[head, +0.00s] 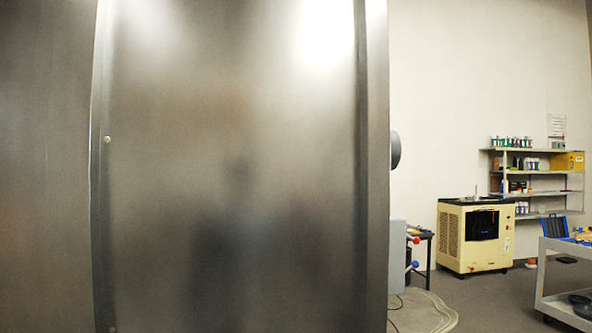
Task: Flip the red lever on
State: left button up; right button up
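A small red knob (416,239), which looks like the end of the red lever, sticks out to the right of a light grey box (397,257) just past the right edge of a large metal panel. A blue knob (414,265) sticks out below it. Most of the box is hidden behind the panel, and the lever's position is too small to tell. Neither of my grippers is in view.
The large metal panel (230,170) fills the left and middle of the view, close in front. A beige machine (475,235), wall shelves (537,180) and a grey cart (562,275) stand to the right. A dark table (427,237) is behind the box. Open floor (490,300) lies between the panel and the cart.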

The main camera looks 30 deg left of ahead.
aim_at(416, 239)
jog(key=i+z, duration=0.45)
jog(key=i, duration=1.65)
jog(key=i+j+u, duration=0.1)
jog(key=i+u, duration=0.65)
jog(key=i+l+u, duration=0.1)
jog(key=i+u, duration=0.3)
jog(key=i+l+u, duration=0.2)
jog(key=u, duration=0.15)
jog(key=i+u, duration=0.2)
jog(key=u, duration=0.3)
jog(key=i+u, duration=0.2)
jog(key=u, duration=0.3)
jog(key=i+l+u, duration=0.15)
jog(key=u, duration=0.35)
jog(key=i+l+u, duration=0.15)
jog(key=u, duration=0.35)
jog(key=i+l+u, duration=0.1)
jog(key=l+u, duration=0.2)
jog(key=u, duration=0.2)
jog(key=i+l+u, duration=0.25)
jog(key=u, duration=0.25)
jog(key=i+l+u, duration=0.2)
jog(key=l+u, duration=0.25)
jog(key=i+l+u, duration=0.1)
jog(key=l+u, duration=0.4)
